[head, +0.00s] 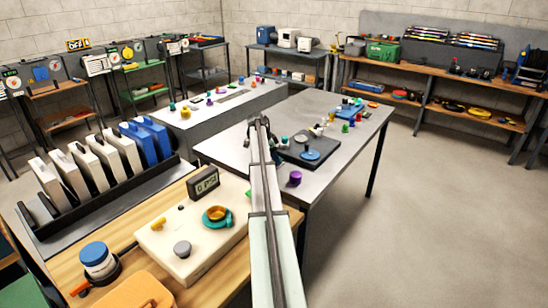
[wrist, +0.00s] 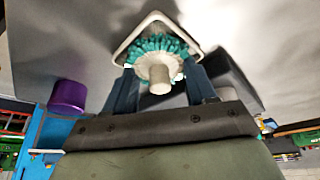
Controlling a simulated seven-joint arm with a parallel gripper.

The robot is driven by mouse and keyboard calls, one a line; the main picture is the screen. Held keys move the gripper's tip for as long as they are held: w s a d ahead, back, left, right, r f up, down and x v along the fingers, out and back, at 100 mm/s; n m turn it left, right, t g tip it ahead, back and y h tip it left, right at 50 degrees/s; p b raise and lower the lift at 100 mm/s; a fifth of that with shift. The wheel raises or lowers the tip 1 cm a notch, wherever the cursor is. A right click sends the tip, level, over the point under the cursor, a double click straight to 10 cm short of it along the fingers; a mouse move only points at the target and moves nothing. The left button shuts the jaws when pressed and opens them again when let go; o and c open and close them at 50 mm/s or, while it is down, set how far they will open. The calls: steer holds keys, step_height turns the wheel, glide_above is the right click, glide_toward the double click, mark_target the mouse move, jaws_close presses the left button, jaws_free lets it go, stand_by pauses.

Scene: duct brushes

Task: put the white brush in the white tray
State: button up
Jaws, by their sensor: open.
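In the wrist view, the white brush (wrist: 159,78) has a pale hub and stem and a ring of teal bristles. It sits at the white tray (wrist: 124,52), a squarish dish with a raised rim, and its bristles appear to be within the rim. My gripper (wrist: 161,72) is open, with one dark finger on each side of the brush's stem. I see no clear grip on it. In the head view, my arm hides most of this spot, and the brush and tray cannot be made out clearly there.
A purple cup (wrist: 67,95) stands left of the tray in the wrist view; a purple cup (head: 295,178) also shows near the table's front edge in the head view. A dark mat (head: 322,142) with a blue disc (head: 310,155) lies right of my arm. Several small coloured pieces stand behind.

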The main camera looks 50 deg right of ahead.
steer(key=v, duration=1.2)
steer(key=shift+s+r, duration=0.1)
